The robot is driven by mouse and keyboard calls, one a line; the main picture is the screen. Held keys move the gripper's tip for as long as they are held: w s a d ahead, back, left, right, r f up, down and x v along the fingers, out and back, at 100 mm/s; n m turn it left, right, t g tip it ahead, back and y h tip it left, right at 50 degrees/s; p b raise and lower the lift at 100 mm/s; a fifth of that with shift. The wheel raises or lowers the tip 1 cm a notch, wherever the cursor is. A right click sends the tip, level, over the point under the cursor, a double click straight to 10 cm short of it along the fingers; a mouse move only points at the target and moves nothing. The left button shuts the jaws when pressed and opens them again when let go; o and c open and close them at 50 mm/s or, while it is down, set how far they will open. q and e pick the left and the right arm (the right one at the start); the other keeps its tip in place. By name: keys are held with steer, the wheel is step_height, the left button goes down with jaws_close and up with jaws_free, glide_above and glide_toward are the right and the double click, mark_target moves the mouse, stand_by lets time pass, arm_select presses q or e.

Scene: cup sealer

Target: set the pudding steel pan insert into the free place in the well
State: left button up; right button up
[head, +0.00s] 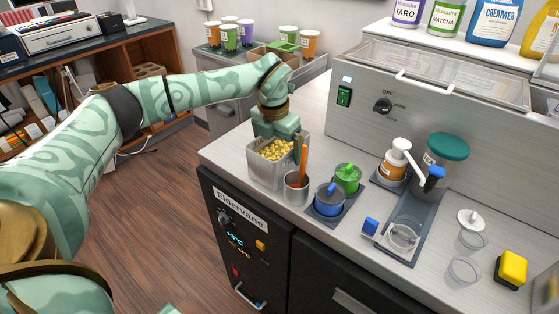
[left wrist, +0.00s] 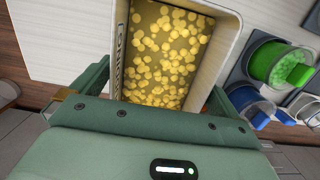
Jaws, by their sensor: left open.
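The pudding steel pan insert (head: 268,168), filled with yellow pieces, stands on the counter near its front left corner. In the left wrist view the pan (left wrist: 232,45) fills the upper middle, its yellow contents facing the camera. My left gripper (head: 277,133) is over the back edge of the pan, pointing down. In the left wrist view my left gripper (left wrist: 157,88) has its fingers apart on the two sides of the pan; whether they touch it cannot be told. The well appears to be the steel housing (head: 440,118) with clear lids (head: 445,72); its inside is unclear. My right gripper is not in view.
A steel cup (head: 296,190) with an orange-handled tool stands close right of the pan. A pump bottle (head: 395,165) and clear cups are farther right. The counter behind the pan is bare.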

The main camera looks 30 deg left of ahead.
arm_select(q)
steer(key=f, duration=0.2)
steer(key=shift+w+f, duration=0.2)
steer(key=shift+f, duration=0.1)
steer(key=shift+r, duration=0.1)
steer(key=shift+r, duration=0.1)
steer(key=c, duration=1.3)
